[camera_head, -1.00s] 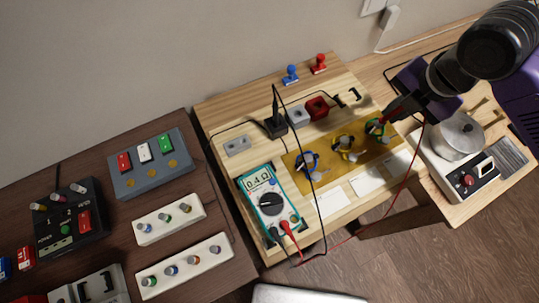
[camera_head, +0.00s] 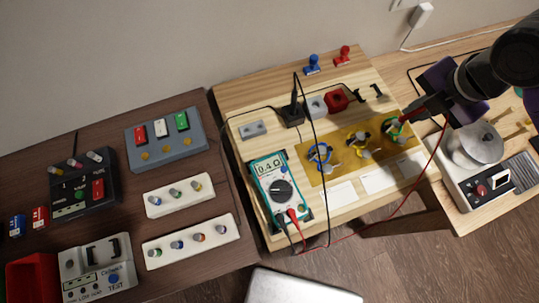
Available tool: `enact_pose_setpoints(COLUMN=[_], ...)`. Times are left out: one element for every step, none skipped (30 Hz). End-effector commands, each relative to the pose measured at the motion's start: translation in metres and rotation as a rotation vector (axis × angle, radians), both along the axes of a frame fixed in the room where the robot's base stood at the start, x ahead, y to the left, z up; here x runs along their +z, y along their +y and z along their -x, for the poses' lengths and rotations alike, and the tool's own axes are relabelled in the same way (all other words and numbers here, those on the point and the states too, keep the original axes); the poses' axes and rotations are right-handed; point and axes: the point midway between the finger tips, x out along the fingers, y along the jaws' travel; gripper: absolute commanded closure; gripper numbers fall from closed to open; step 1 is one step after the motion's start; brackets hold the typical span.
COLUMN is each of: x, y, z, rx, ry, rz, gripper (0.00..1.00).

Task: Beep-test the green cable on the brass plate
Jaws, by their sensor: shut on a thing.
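The brass plate (camera_head: 342,143) lies on the light wooden board and carries blue, yellow and green cable coils. The green cable (camera_head: 395,128) is the rightmost coil. My gripper (camera_head: 426,107) is shut on the red probe (camera_head: 416,112), just above and right of the green cable. The probe tip is close to the green coil; I cannot tell whether it touches. A red lead runs from it to the multimeter (camera_head: 280,190), whose display reads about 0.4 Ω. The black probe (camera_head: 295,92) stands upright in a black block (camera_head: 292,116).
A red holder (camera_head: 337,99), a grey block (camera_head: 316,107) and blue (camera_head: 312,64) and red (camera_head: 344,55) stamp-like pieces stand behind the plate. A soldering station with a round pot (camera_head: 476,146) stands right. The red lead (camera_head: 405,203) hangs past the front edge.

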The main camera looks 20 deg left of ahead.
Motion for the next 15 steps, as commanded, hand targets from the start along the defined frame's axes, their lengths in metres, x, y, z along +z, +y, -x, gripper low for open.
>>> enact_pose_setpoints(x=[0.007, 0.010, 0.013, 0.016, 0.018, 0.021, 0.024, 0.026, 0.030, 0.032, 0.035, 0.038, 0.040, 0.043, 0.046], y=[0.000, 0.000, 0.000, 0.000, 0.000, 0.000, 0.000, 0.000, 0.000, 0.000, 0.000, 0.000, 0.000, 0.000, 0.000], z=[0.000, 0.000, 0.000, 0.000, 0.000, 0.000, 0.000, 0.000, 0.000, 0.000, 0.000, 0.000, 0.000, 0.000, 0.000], rx=[0.001, 0.001, 0.001, 0.001, 0.001, 0.001, 0.001, 0.001, 0.001, 0.001, 0.001, 0.001, 0.001, 0.001, 0.000], ry=[-0.001, -0.001, -0.001, -0.001, -0.001, -0.001, -0.001, -0.001, -0.001, -0.001, -0.001, -0.001, -0.001, -0.001, -0.001], rz=[-0.001, -0.001, -0.001, -0.001, -0.001, -0.001, -0.001, -0.001, -0.001, -0.001, -0.001, -0.001, -0.001, -0.001, -0.001], gripper=[1.00, 1.00, 1.00, 1.00, 1.00, 1.00, 1.00, 1.00, 1.00, 1.00, 1.00, 1.00, 1.00, 1.00, 1.00])
